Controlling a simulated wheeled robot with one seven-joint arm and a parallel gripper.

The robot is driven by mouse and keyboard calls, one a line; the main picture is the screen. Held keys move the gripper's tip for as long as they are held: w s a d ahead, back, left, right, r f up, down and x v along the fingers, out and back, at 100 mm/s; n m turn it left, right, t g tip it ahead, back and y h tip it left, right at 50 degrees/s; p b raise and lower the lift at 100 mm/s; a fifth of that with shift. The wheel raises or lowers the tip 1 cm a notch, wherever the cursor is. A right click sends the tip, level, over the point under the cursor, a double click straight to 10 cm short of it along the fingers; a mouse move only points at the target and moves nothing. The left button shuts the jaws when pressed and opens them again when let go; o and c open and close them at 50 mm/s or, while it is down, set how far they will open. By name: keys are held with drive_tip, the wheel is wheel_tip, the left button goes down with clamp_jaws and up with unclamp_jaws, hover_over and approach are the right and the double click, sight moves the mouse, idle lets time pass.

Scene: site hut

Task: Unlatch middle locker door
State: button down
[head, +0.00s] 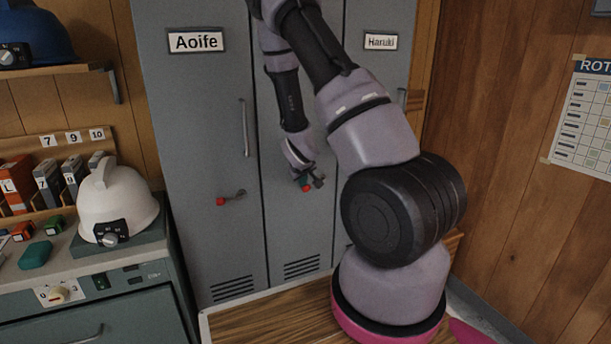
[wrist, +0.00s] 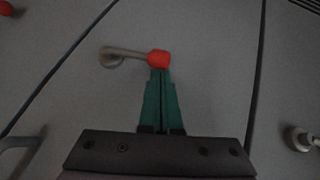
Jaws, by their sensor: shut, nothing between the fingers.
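The middle locker door (head: 287,225) is grey and looks closed, between the Aoife door (head: 205,130) and the Haruki door. Its latch is a metal lever (wrist: 122,53) with a red knob (wrist: 158,58) on its end; the knob also shows in the head view (head: 306,187). My gripper (wrist: 160,72) has green fingers pressed together, with nothing between them. Its fingertips are right at the red knob, touching or almost touching it; I cannot tell which. In the head view my arm hides the upper middle door and its name plate.
The Aoife door has its own red-knobbed latch (head: 221,201) and a pull handle (head: 245,128). A white helmet (head: 116,203) sits on the counter at left. A wooden surface (head: 265,318) lies below the lockers. A wood wall (head: 510,190) stands at right.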

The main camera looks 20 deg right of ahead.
sight(312, 195)
drive_tip(key=f+n+h, duration=0.1)
drive_tip(key=f+h, duration=0.1)
drive_tip(key=f+n+t+h, duration=0.1)
drive_tip(key=f+h, duration=0.1)
drive_tip(key=d+f+n+h, duration=0.1)
drive_tip(key=f+h, duration=0.1)
drive_tip(key=h, duration=0.1)
drive_tip(key=shift+f, duration=0.3)
drive_tip(key=shift+d+f+t, duration=0.3)
drive_tip(key=shift+d+f, duration=0.5)
drive_tip(key=shift+f, duration=0.2)
drive_tip(key=shift+d+f, duration=0.6)
drive_tip(key=shift+d, duration=0.25)
drive_tip(key=shift+d+h, duration=0.15)
drive_tip(key=shift+h, duration=0.15)
drive_tip(key=shift+f, duration=0.1)
